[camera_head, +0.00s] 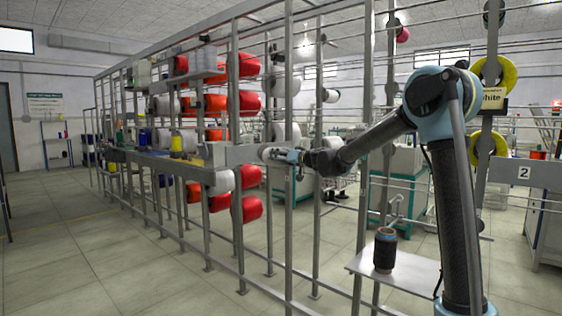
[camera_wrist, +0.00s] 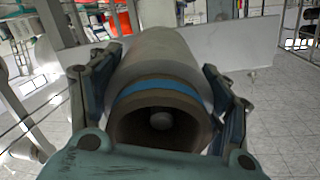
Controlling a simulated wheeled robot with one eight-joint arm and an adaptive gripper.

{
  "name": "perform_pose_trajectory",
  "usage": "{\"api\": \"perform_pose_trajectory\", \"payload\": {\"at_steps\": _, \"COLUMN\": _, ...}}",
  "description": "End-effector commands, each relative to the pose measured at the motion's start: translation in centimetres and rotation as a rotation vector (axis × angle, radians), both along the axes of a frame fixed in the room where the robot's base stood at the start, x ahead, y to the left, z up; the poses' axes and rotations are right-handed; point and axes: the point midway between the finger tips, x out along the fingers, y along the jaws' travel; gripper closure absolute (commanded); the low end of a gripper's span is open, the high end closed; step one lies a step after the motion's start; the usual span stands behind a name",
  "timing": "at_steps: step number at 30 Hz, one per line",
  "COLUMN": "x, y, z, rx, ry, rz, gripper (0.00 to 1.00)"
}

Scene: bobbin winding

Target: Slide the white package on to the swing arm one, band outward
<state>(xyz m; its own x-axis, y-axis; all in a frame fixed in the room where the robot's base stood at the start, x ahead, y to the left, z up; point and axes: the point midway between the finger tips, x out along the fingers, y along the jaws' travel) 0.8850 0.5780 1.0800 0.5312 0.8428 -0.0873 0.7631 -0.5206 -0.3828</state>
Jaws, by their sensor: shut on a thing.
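My gripper (camera_wrist: 158,102) is shut on the white package (camera_wrist: 165,58), with one finger on each side in the wrist view. A blue band (camera_wrist: 158,86) and the brown open core end (camera_wrist: 130,118) face the wrist camera. A pale round end (camera_wrist: 161,120) shows inside the core; I cannot tell for sure that it is the swing arm's tip. In the head view my gripper (camera_head: 290,156) is at the rack's near uprights, and the package is mostly hidden there. I cannot single out swing arm one.
The metal rack (camera_head: 289,230) carries several red packages (camera_head: 251,209) and white packages (camera_head: 221,182). A dark bobbin (camera_head: 385,250) stands on a small shelf (camera_head: 420,275) at lower right. Yellow rings (camera_head: 495,76) hang on a post behind my arm. The floor at left is clear.

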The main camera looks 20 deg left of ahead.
Motion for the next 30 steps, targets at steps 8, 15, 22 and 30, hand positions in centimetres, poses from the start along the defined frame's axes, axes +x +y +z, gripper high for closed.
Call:
{"api": "perform_pose_trajectory", "payload": {"at_steps": 8, "x": 0.0, "y": 0.0, "z": 0.0, "rx": 0.0, "ry": 0.0, "rz": 0.0, "gripper": 0.22}}
{"api": "perform_pose_trajectory", "payload": {"at_steps": 15, "x": 0.0, "y": 0.0, "z": 0.0, "rx": 0.0, "ry": 0.0, "rz": 0.0, "gripper": 0.06}}
{"api": "perform_pose_trajectory", "payload": {"at_steps": 22, "x": 0.0, "y": 0.0, "z": 0.0, "rx": 0.0, "ry": 0.0, "rz": 0.0, "gripper": 0.06}}
{"api": "perform_pose_trajectory", "payload": {"at_steps": 30, "x": -1.1, "y": -1.8, "z": 0.2, "rx": 0.0, "ry": 0.0, "rz": 0.0, "gripper": 0.06}}
